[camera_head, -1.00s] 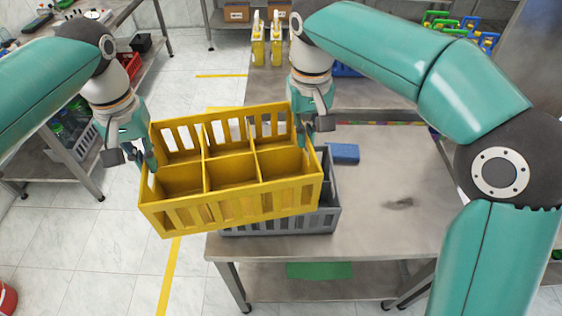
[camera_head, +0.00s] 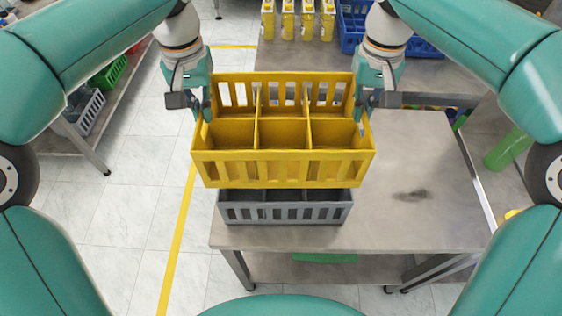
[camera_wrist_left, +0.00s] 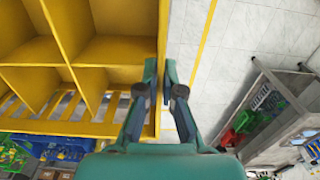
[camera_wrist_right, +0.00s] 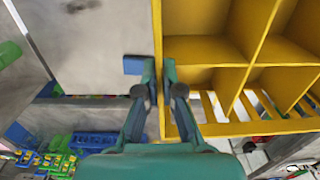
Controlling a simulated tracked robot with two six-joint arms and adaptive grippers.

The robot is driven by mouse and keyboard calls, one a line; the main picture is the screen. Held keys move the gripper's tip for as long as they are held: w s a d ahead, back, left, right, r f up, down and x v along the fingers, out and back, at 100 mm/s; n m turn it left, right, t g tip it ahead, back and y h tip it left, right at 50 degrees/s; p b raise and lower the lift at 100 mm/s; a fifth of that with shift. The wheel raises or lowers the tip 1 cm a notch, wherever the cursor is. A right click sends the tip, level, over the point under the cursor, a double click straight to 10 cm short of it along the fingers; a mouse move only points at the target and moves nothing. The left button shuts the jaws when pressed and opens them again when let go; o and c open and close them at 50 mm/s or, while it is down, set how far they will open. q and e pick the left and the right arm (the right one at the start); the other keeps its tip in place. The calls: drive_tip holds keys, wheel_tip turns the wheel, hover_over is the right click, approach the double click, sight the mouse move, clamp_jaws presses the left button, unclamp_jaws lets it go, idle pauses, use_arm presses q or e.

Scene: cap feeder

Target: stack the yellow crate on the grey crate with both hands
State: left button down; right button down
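The yellow crate (camera_head: 283,168), with several compartments, hangs level above the grey crate (camera_head: 285,212), which stands on the metal table. In the head view the yellow crate hides the grey crate's back part, and I cannot tell how large the gap is. My left gripper (camera_wrist_left: 166,75) is shut on the crate's left wall (camera_wrist_left: 160,40), one finger on each side. My right gripper (camera_wrist_right: 161,75) is shut on its right wall (camera_wrist_right: 158,30) in the same way. Both grippers also show in the head view, at the left (camera_head: 203,108) and right (camera_head: 367,105) sides of the crate.
A green cylinder (camera_head: 507,148) is at the right. A blue block (camera_wrist_right: 133,65) shows in the right wrist view.

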use_arm(q)
drive_tip(key=shift+d, duration=0.1)
use_arm(e)
drive_tip(key=shift+d, duration=0.1)
drive_tip(key=shift+s+d+f+b, duration=0.15)
drive_tip(key=shift+f+b, duration=0.5)
drive_tip(key=shift+b, duration=0.05)
use_arm(q)
wheel_tip(320, 180, down, 2)
drive_tip(key=shift+d+f+b, duration=0.1)
drive_tip(key=shift+d+b, duration=0.05)
drive_tip(key=shift+b, duration=0.25)
use_arm(e)
drive_tip(key=shift+f, duration=0.4)
drive_tip(key=shift+r, duration=0.1)
use_arm(q)
drive_tip(key=shift+s, duration=0.1)
drive_tip(key=shift+d, duration=0.1)
use_arm(e)
drive_tip(key=shift+d, duration=0.1)
